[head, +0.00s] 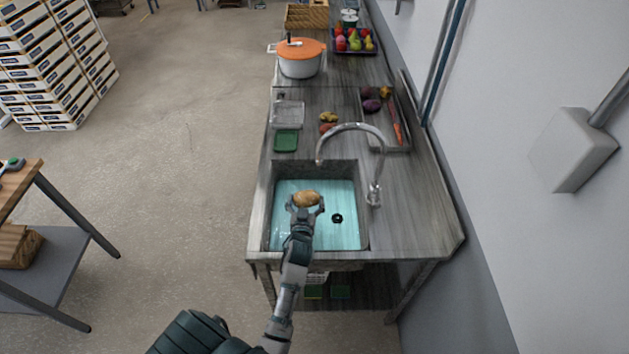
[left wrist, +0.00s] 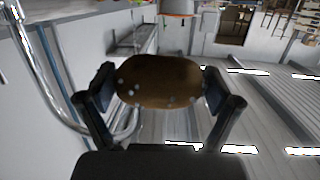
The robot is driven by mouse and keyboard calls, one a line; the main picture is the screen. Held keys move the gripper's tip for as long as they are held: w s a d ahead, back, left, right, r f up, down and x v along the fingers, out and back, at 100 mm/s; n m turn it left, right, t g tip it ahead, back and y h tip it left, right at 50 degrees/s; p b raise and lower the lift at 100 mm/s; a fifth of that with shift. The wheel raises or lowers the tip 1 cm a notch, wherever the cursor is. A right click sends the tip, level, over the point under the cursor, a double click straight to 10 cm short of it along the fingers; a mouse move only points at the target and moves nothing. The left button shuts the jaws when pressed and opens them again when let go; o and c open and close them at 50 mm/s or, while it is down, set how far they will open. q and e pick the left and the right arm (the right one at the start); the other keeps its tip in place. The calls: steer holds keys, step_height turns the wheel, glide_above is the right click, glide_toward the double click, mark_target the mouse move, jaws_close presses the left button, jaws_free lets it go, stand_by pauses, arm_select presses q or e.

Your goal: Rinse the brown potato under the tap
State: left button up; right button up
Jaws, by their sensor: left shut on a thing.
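The brown potato (head: 306,198) is held over the sink (head: 290,236) in the head view. My left gripper (head: 305,207) is shut on it, one finger at each end. In the left wrist view the potato (left wrist: 160,82) sits between the two fingers, with several small pale spots like droplets on its skin. The curved metal tap (head: 352,127) rises at the sink's right side, its spout end beyond the potato in the head view. The tap also shows in the left wrist view (left wrist: 45,85). I cannot make out a stream of water. My right gripper is not in view.
A tray (head: 402,147) with a carrot and other vegetables lies beyond the tap. A green sponge (head: 286,140), a clear container (head: 288,113) and potatoes (head: 328,117) lie behind the sink. An orange-lidded pot (head: 301,58) stands farther back. The wall closes the right side.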

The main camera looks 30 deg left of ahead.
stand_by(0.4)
arm_select(q)
steer(key=s+r+p, duration=0.2)
steer(key=s+d+r+p, duration=0.1)
steer(key=s+r+p, duration=0.1)
steer(key=p, duration=0.1)
steer(key=shift+s, duration=0.2)
steer(key=shift+s+r+p, duration=0.1)
steer(key=shift+s+p, duration=0.15)
steer(key=shift+p, duration=0.05)
steer(key=shift+d, duration=0.1)
